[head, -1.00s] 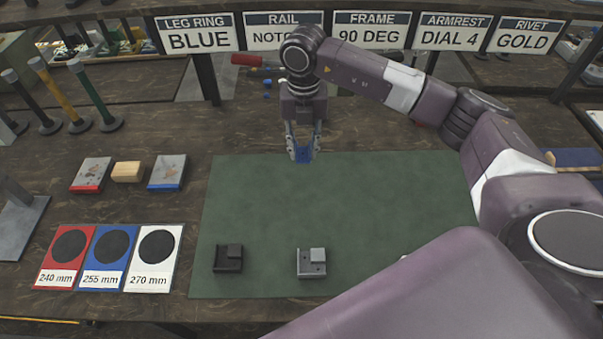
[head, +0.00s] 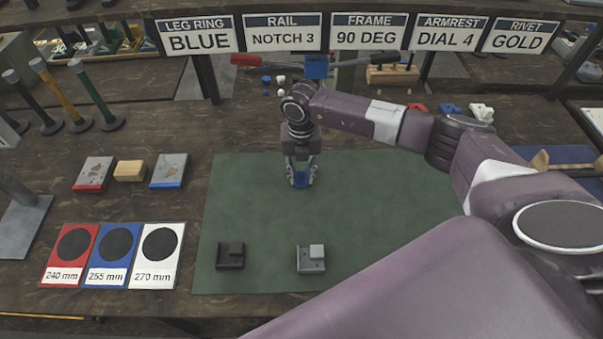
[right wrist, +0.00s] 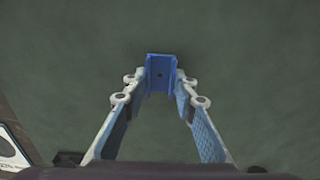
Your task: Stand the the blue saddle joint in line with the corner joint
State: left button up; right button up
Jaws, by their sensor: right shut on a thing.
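The blue saddle joint (head: 303,182) is between the fingertips of my right gripper (head: 301,176), over the back half of the green mat (head: 400,185). In the right wrist view the shut right gripper (right wrist: 160,92) has the blue joint (right wrist: 160,72) at its tips, with plain mat around it. I cannot tell whether the joint touches the mat. A dark joint (head: 230,257) and a light grey joint (head: 311,260) stand apart near the mat's front, each with a raised block; I cannot tell which is the corner joint. The grey one is roughly straight in front of the gripper. My left gripper is out of view.
Signs (head: 283,33) hang along the back. Length cards (head: 112,255), small blocks (head: 130,170) and upright rods (head: 97,95) are left of the mat. Small red, blue (head: 450,108) and white parts lie at the back right. The mat between gripper and front joints is clear.

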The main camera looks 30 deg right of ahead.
aim_at(302, 180)
jog(key=shift+f, duration=0.15)
jog(key=o, duration=0.9)
jog(key=shift+o, duration=0.2)
jog(key=shift+r, duration=0.3)
notch_tip(302, 180, up, 12)
jog(key=b, duration=0.3)
jog(key=shift+f, duration=0.15)
